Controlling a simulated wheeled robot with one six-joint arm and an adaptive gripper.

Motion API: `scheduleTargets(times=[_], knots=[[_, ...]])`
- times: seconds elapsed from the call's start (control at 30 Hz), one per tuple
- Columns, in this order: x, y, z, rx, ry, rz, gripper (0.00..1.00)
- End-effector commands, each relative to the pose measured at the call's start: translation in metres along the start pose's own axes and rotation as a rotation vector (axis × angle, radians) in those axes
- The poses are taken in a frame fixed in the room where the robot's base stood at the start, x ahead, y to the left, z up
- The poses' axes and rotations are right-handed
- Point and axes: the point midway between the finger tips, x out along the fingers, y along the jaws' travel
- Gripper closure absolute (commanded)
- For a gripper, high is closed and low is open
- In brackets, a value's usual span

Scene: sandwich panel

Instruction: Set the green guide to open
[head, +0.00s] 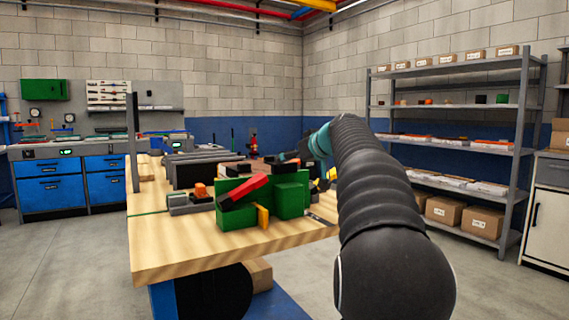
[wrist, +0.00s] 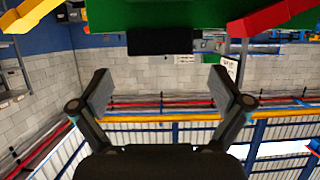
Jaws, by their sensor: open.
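A green machine body (head: 237,212) stands on the wooden bench, with a red lever (head: 245,191) slanting across its front. A second green block (head: 290,201) sits against its right side; I cannot tell which green part is the guide. In the wrist view a green part (wrist: 210,14) spans the top edge, with a black block (wrist: 160,41) below it and the red lever (wrist: 275,17) at right. My gripper (wrist: 163,92) is open and empty, its fingers apart below the black block in the picture. In the head view the gripper is largely hidden behind the machine and my arm.
The wooden bench (head: 175,250) has bare room at its front left. A grey upright post (head: 133,140) stands at the bench's left edge. Shelving (head: 522,140) with boxes stands at right.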

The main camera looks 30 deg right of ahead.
Motion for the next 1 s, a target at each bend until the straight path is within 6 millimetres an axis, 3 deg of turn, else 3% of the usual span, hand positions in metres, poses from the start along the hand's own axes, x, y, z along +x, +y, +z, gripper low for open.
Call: scheduleTargets(times=[0.3,0.5,0.77,0.83,1.0], knots=[[0.05,0.0,-0.001,0.001,0.0,-0.001,0.0],[0.062,0.0,0.0,0.0,0.0,0.0,0.0],[0.063,0.0,0.0,0.0,0.0,0.0,0.0],[0.063,0.0,0.0,0.0,0.0,0.0,0.1],[0.063,0.0,0.0,0.0,0.0,0.0,0.53]])
